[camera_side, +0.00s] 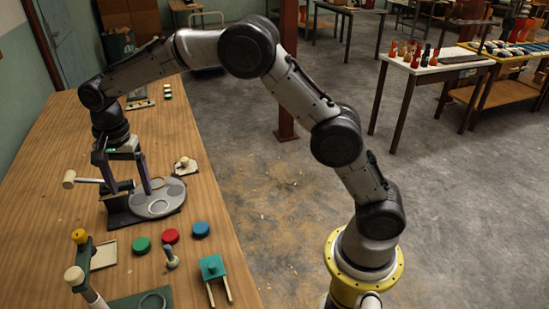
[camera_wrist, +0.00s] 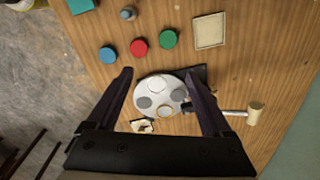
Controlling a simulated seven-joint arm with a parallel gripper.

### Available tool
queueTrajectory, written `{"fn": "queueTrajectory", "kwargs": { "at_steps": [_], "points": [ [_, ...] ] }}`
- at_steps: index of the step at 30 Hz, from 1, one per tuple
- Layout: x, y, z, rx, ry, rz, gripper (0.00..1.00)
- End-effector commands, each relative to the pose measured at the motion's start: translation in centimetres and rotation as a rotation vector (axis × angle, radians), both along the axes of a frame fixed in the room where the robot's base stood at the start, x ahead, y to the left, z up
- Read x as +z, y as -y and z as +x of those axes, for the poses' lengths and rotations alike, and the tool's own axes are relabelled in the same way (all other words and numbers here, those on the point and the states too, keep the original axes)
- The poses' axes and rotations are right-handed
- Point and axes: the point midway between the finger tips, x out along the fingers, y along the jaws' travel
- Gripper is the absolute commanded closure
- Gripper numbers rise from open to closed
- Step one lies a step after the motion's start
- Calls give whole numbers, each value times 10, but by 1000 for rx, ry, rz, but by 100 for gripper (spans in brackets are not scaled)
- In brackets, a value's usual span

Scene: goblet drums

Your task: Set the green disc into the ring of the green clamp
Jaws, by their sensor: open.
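The green disc (camera_side: 141,245) lies flat on the wooden table, left of a red disc (camera_side: 171,236) and a blue disc (camera_side: 200,229). In the wrist view the green disc (camera_wrist: 168,39) is beyond my fingertips. The green clamp (camera_side: 140,301) is at the bottom left of the side view, partly cut off by the frame edge. Its ring (camera_side: 152,301) shows low down and looks empty. I cannot see the clamp in the wrist view. My gripper (camera_side: 130,190) is open and empty, pointing down above a grey round plate (camera_side: 158,199), apart from the disc.
The grey plate, with round patches, sits on a dark base. A wooden-headed mallet (camera_wrist: 254,113) lies beside it. A small handled tool (camera_side: 171,257), a teal block with wooden legs (camera_side: 212,267) and a pale square tray (camera_wrist: 209,31) stand near the discs.

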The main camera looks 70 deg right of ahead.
Motion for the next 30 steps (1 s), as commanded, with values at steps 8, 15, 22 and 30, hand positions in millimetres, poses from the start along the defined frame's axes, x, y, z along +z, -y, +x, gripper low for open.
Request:
{"fn": "queueTrajectory", "kwargs": {
  "at_steps": [8, 15, 22, 30],
  "points": [
    [94, 53, -92, 317, 141, -20, 16],
    [128, 88, -188, 594, 254, -88, 16],
    [122, 111, -280, 852, 347, -194, 16],
    [96, 121, -340, 1044, 397, -296, 16]
  ]
}}
